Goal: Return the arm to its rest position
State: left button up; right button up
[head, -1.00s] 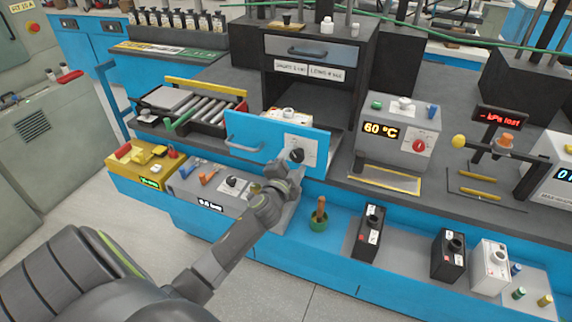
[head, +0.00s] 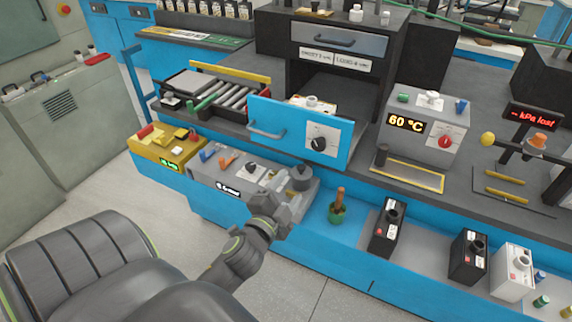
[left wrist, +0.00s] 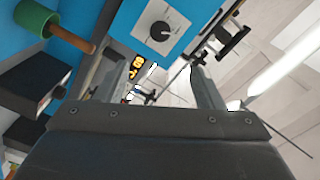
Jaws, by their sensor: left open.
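My left arm comes in from the lower left of the head view, and its gripper (head: 292,200) is in front of the grey box on the lower blue shelf, below the blue panel. In the left wrist view the two fingers (left wrist: 158,85) stand apart with nothing held between them. The blue panel (head: 275,122), with a handle and a white plate with a black knob (head: 319,144), is tilted outward above the gripper, apart from it. My right gripper is not in view.
The grey box (head: 215,178) with a dark round knob is close behind the gripper. A green pot (head: 337,215) and black battery-like boxes (head: 387,228) stand to the right. A 60 °C unit (head: 428,125) is on the bench. Floor in front is clear.

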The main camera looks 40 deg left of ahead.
pick_arm(q)
jog(key=shift+s, duration=0.3)
dwell(0.4)
jog(key=s+a+f+n+g+h, duration=0.15)
jog(key=s+f+g, duration=0.25)
jog(key=f, duration=1.2)
jog(key=s+f+n+g, duration=0.3)
jog(key=s+f+g, duration=0.1)
jog(key=f, duration=1.3)
jog(key=s+d+f+n+g+h, duration=0.1)
jog(key=s+f+g, duration=0.3)
jog(key=s+f, duration=0.6)
jog(key=s+d+f+n+g+h, duration=0.1)
jog(key=s+d+f+n+g, duration=0.3)
jog(key=s+f, duration=0.5)
jog(key=s, duration=0.8)
jog(key=shift+s+f, duration=0.35)
